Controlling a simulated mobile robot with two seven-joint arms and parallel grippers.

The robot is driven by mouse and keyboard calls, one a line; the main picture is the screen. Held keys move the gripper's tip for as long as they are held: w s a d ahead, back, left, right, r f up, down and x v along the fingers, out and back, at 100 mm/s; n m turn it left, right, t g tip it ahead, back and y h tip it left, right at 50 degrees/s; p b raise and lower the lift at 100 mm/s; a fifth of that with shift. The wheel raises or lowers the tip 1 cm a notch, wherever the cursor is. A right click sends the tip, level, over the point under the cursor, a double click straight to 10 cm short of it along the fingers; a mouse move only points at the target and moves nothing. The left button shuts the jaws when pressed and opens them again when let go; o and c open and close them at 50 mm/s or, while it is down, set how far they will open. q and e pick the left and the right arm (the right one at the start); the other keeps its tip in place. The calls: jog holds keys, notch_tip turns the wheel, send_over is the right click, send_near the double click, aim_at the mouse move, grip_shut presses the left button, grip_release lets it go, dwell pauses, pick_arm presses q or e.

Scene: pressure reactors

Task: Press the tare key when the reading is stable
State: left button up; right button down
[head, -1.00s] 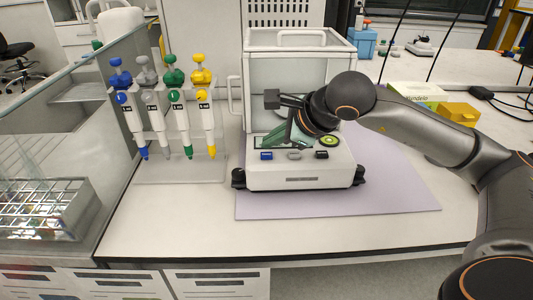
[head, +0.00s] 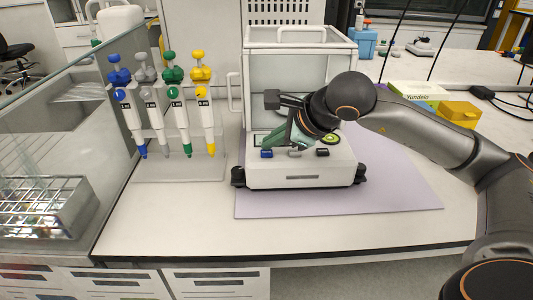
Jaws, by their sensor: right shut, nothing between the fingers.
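The balance (head: 300,177) is a white instrument with a glass draft shield (head: 300,75) behind its front panel. Its panel has a blue key (head: 267,153) at left, a grey key (head: 295,154) in the middle and a black key (head: 322,153) at right. Labels on the keys are too small to read. The display is mostly hidden behind my gripper, so I cannot read it. My right gripper (head: 298,145) is shut and empty, with its greenish fingertips pointing down at the grey key. I cannot tell whether they touch it. My left gripper is not in view.
A rack (head: 180,168) with several coloured pipettes stands left of the balance. A glass-walled enclosure with a wire tube rack (head: 42,207) is at far left. The balance stands on a lilac mat (head: 400,195). A yellow box (head: 460,113) lies behind my right arm. The front bench is clear.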

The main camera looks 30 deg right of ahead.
aim_at(272, 154)
jog(key=shift+f+b, duration=0.45)
jog(key=shift+b, duration=0.1)
dwell(0.6)
jog(key=shift+r, duration=0.1)
jog(key=shift+r+p, duration=0.6)
jog(key=shift+r, duration=0.2)
notch_tip(272, 154, up, 5)
jog(key=p, duration=0.4)
dwell(0.7)
